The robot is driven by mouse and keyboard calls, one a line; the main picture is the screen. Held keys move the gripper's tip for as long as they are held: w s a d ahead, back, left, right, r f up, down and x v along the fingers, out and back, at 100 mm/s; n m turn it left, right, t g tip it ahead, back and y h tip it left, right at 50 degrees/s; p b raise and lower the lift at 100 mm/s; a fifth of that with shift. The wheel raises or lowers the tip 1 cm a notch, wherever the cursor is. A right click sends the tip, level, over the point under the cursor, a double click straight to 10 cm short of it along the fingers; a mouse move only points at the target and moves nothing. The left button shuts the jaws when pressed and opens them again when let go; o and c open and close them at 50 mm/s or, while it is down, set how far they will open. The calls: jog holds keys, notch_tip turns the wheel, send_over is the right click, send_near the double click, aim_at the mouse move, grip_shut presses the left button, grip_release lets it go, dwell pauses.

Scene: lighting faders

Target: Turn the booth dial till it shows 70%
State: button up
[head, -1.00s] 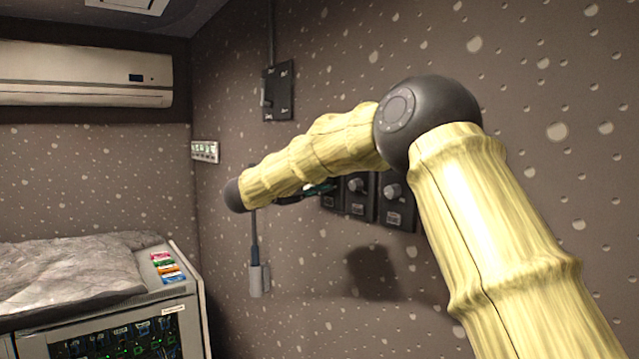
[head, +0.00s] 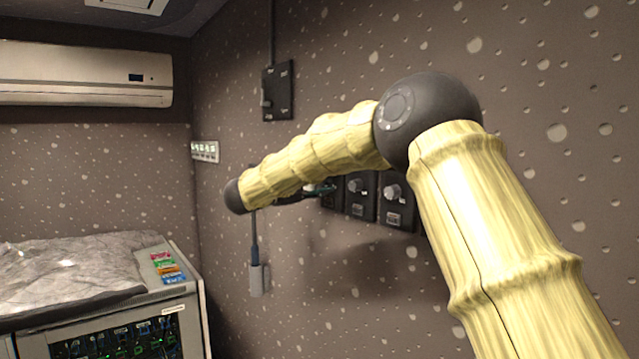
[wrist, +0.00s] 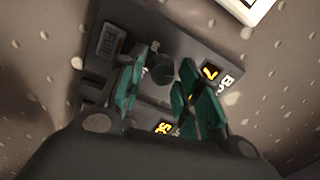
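In the wrist view a dark round dial knob (wrist: 163,68) stands on a black wall panel. Beside it is a lit orange display (wrist: 210,72) showing a 7, with the rest hidden by a finger. The white label starts with B and is partly covered, so I cannot read it fully. My gripper (wrist: 166,75) is open, with a teal finger on either side of the knob and gaps showing. I cannot tell if either finger touches it. In the head view my gripper (head: 318,189) is small and partly behind my arm, at the left end of the dial row.
Two more knobs, a middle one (head: 358,185) and a right one (head: 392,191), sit on neighbouring panels. A second orange display (wrist: 164,127) is partly hidden. A switch plate (head: 278,91) is higher on the wall. A cabinet (head: 165,312) stands lower left.

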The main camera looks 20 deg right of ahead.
jog(key=shift+o, duration=0.3)
jog(key=v, duration=1.2)
jog(key=shift+f, duration=0.1)
